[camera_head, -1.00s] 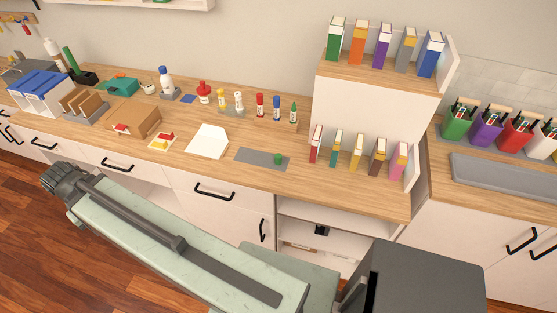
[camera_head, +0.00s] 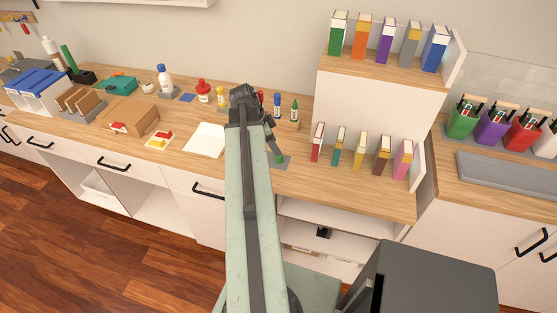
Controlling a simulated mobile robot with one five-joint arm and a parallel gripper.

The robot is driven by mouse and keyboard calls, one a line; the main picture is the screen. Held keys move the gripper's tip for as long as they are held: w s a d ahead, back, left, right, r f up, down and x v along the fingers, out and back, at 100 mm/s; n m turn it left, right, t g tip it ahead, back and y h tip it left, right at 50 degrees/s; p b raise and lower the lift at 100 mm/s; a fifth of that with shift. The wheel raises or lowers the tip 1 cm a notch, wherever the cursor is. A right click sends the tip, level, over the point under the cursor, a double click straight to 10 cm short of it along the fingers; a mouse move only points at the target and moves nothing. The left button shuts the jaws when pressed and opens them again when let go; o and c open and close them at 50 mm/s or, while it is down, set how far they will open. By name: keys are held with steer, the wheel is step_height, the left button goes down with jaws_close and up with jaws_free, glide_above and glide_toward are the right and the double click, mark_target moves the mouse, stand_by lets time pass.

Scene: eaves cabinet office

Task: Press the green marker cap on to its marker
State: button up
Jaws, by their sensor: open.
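The green marker (camera_head: 294,113) stands upright at the right end of the marker row on the counter, with its pointed tip showing. The green marker cap (camera_head: 279,159) is a small green cylinder on the grey mat (camera_head: 285,165), nearer the counter's front edge. My gripper (camera_head: 272,146) hangs down from my arm's end just above and to the left of the cap. It is open and small in view. Whether its fingers reach around the cap, I cannot tell. My arm hides most of the mat.
A blue marker (camera_head: 277,104) stands left of the green one; my arm partly hides the red one. A white sheet (camera_head: 206,140) lies left of my arm. Small books (camera_head: 339,147) stand at the right, under a raised shelf with larger books (camera_head: 386,42).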

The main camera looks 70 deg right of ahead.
mark_target(279, 158)
steer(key=shift+b+x, duration=0.3)
steer(key=shift+x, duration=0.55)
steer(key=b+x, duration=0.3)
steer(key=a+b+x, duration=0.1)
steer(key=b+x, duration=0.1)
steer(key=shift+w+d+f, duration=0.1)
steer(key=shift+w+f, duration=0.05)
steer(key=shift+f, duration=0.15)
steer(key=shift+r, duration=0.2)
steer(key=shift+c, duration=0.3)
jaws_close()
